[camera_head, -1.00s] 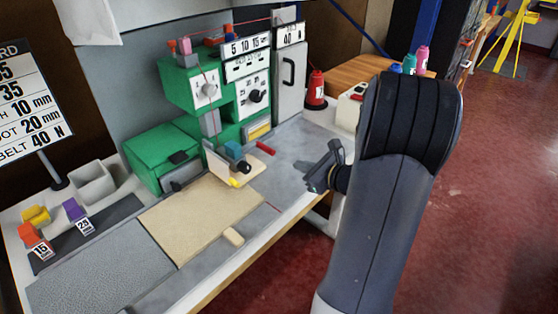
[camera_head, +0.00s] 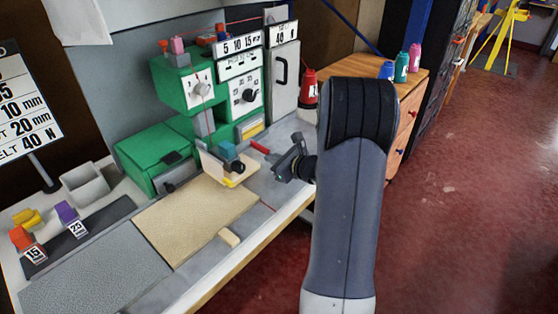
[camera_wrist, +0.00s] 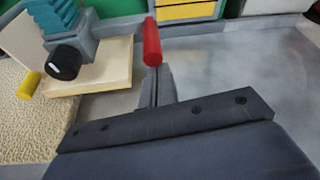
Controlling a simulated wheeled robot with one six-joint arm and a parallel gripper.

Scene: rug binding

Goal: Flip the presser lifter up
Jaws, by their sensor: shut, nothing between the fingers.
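The presser lifter appears to be the red lever (camera_head: 260,147), sticking out low at the right side of the green sewing machine (camera_head: 182,92). In the wrist view the red lever (camera_wrist: 152,42) is just beyond the fingertips, slightly left of centre. My gripper (camera_head: 280,170) is over the right part of the bench, to the right of and a little below the lever in the head view. Its narrow grey fingers show in the wrist view (camera_wrist: 160,84), shut and empty. Whether they touch the lever I cannot tell.
A black knob (camera_wrist: 64,62) and a cream block (camera_wrist: 103,72) stand left of the lever. A tan rug piece (camera_head: 195,220) lies on the bench in front of the machine. The grey bench top right of the lever is clear.

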